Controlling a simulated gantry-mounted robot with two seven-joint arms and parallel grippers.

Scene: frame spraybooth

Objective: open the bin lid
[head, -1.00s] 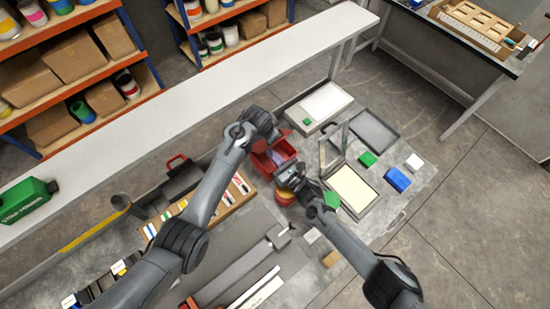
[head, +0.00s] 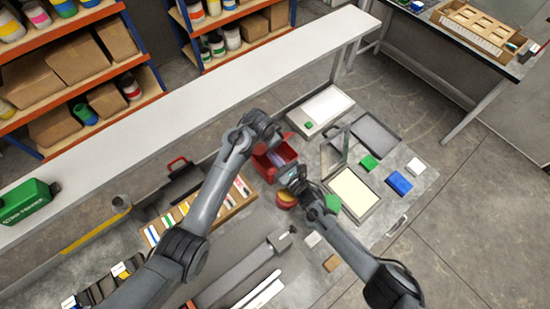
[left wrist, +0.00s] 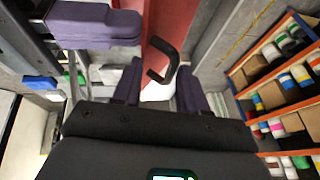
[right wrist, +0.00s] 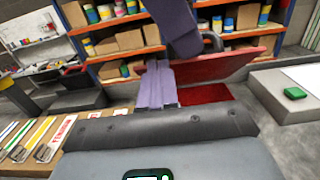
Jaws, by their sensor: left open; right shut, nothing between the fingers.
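The red bin (head: 262,166) stands on the grey bench between my two grippers. Its red lid (right wrist: 235,66) looks raised and tilted in the right wrist view, with red bin surface (right wrist: 208,94) below it. In the left wrist view a black hooked handle (left wrist: 164,62) stands off the red panel, near my left gripper's fingers. My left gripper (left wrist: 158,88) is open above the bin; I cannot tell whether it touches the lid. My right gripper (right wrist: 158,82) is shut and empty on the bin's near side. In the head view the arms partly hide the bin.
A red and yellow round thing (head: 286,200) sits just below my right gripper. A long white shelf (head: 200,108) runs behind.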

